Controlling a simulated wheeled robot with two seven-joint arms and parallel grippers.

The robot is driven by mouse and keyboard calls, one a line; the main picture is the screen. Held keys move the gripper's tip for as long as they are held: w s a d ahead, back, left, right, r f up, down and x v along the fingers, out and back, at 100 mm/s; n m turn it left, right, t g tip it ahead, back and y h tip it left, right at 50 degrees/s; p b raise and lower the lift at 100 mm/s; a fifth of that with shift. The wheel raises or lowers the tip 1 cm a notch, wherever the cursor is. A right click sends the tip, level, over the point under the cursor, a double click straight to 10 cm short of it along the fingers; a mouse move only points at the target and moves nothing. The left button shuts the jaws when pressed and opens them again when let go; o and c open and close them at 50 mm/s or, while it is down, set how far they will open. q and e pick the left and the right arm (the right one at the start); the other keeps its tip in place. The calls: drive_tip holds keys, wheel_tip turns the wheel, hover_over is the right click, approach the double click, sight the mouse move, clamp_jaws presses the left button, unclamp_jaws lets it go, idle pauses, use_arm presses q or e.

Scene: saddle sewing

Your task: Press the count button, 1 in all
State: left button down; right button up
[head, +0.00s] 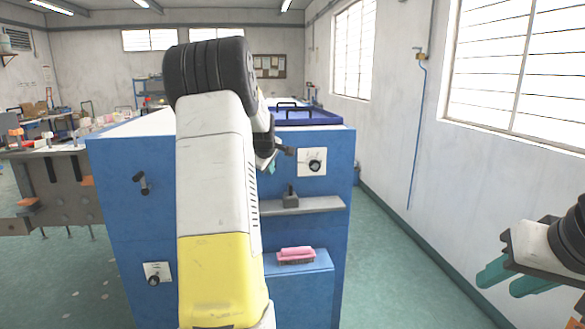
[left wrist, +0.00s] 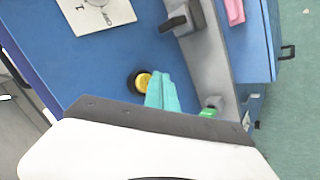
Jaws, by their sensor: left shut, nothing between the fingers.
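A round button with a yellow centre and black ring (left wrist: 143,82) is on the blue panel in the left wrist view. Which control is the count button cannot be told from any label. My left gripper (left wrist: 160,78) is shut and empty, its teal fingertips just beside the yellow button; whether they touch it is unclear. In the head view my left gripper (head: 270,163) is mostly hidden behind my arm, in front of the blue cabinet (head: 325,195), and the yellow button is hidden. My right gripper (head: 510,278) is open and empty at the lower right, away from the cabinet.
A white dial plate (head: 312,162) is on the cabinet front. Below it, a grey shelf (head: 325,205) bears a dark block (head: 290,198). A pink brush (head: 296,255) lies on a lower blue ledge. A small green part (left wrist: 207,112) shows by the shelf. Floor at right is clear.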

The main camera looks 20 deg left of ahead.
use_arm(q)
drive_tip(key=shift+w, duration=0.1)
idle(0.6)
drive_tip(key=shift+w+a, duration=0.2)
drive_tip(key=shift+w, duration=0.05)
drive_tip(key=shift+w+a, duration=0.35)
drive_tip(key=shift+w, duration=0.1)
idle(0.8)
drive_tip(key=shift+s+d, duration=0.55)
drive_tip(key=shift+s, duration=0.25)
drive_tip(key=shift+s+d, duration=0.45)
drive_tip(key=shift+s, duration=0.25)
drive_tip(key=shift+s+d, duration=0.4)
drive_tip(key=shift+s, duration=0.35)
drive_tip(key=shift+s+d, duration=0.45)
drive_tip(key=shift+s, duration=0.25)
